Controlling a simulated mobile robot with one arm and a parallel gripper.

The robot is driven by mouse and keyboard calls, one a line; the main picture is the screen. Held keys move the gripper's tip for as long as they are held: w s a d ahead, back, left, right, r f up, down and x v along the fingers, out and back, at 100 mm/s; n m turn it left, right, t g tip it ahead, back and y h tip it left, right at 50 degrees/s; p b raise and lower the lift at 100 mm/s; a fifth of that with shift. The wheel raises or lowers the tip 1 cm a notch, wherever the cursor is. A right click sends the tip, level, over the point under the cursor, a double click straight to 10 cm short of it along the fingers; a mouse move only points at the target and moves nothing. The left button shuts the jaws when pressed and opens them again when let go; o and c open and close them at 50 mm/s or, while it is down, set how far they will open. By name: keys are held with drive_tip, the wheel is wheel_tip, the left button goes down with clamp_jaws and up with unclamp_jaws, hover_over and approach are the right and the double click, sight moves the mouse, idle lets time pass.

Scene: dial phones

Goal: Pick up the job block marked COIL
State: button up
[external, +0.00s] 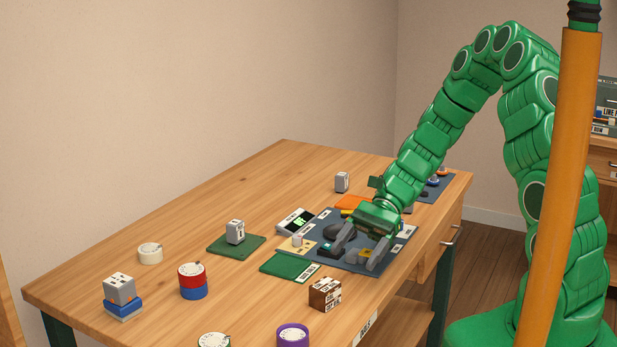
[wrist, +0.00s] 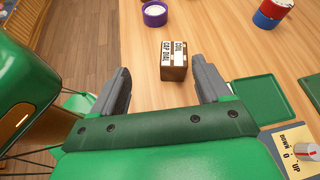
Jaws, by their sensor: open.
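The brown job block (external: 325,293) stands near the front edge of the table. In the wrist view this block (wrist: 174,62) shows white labels on its top that read COIL and, less clearly, something like CAP DIAL. My gripper (external: 360,252) is open and empty over the dark mat, behind and to the right of the block in the external view. In the wrist view the gripper (wrist: 160,80) has its two grey fingers spread wide, and the block lies ahead of the fingertips, nearer the right one. Nothing touches the block.
A green mat (external: 288,266) lies beside the block, and the dark mat (external: 405,232) with phone parts is under my gripper. Bare wood surrounds the block.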

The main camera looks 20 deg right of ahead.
sight(334, 282)
drive_tip(key=f+m, duration=0.1)
drive_tip(key=w+a+f+y, duration=0.1)
drive_tip(key=f, duration=0.1)
drive_tip(key=f+m, duration=0.1)
drive_tip(key=f, duration=0.1)
drive_tip(key=shift+w+a+m, duration=0.15)
drive_tip(key=shift+a+m, duration=0.15)
drive_tip(key=shift+x, duration=1.4)
drive_tip(key=shift+r+x, duration=0.2)
drive_tip(key=shift+x, duration=1.05)
drive_tip(key=shift+r+x, duration=0.2)
drive_tip(key=shift+x, duration=1.05)
drive_tip(key=shift+a, duration=0.1)
drive_tip(key=c, duration=1.1)
drive_tip(key=shift+o, duration=0.2)
drive_tip(key=shift+r, duration=0.1)
drive_tip(key=shift+r, duration=4.95)
